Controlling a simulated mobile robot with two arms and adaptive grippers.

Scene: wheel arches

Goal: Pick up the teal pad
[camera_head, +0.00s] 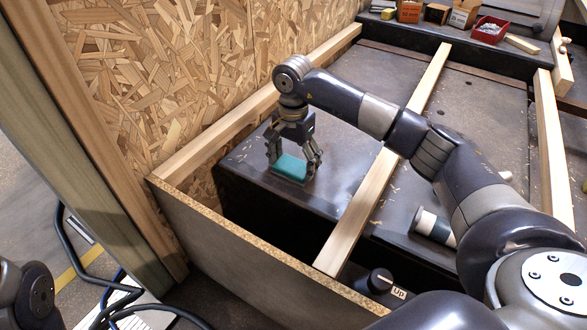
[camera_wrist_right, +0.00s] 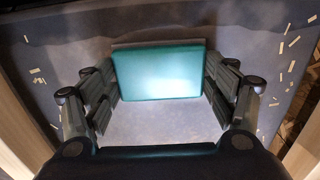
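The teal pad (camera_head: 290,167) is a small flat block on the dark surface inside the wooden frame. In the right wrist view the teal pad (camera_wrist_right: 158,75) lies between the fingers, on a thin grey base. My right gripper (camera_head: 293,165) points down over it, one finger on each side. In the right wrist view my right gripper (camera_wrist_right: 160,90) has its fingers spread about as wide as the pad; small gaps seem to show beside it, and I cannot tell whether they touch. My left gripper is out of view.
A wooden beam (camera_head: 385,170) crosses the dark surface (camera_head: 335,210) right of the pad. A chipboard wall (camera_head: 200,70) rises at the left. A low panel edge (camera_head: 260,245) runs in front. A red bin (camera_head: 489,29) and boxes stand at the back.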

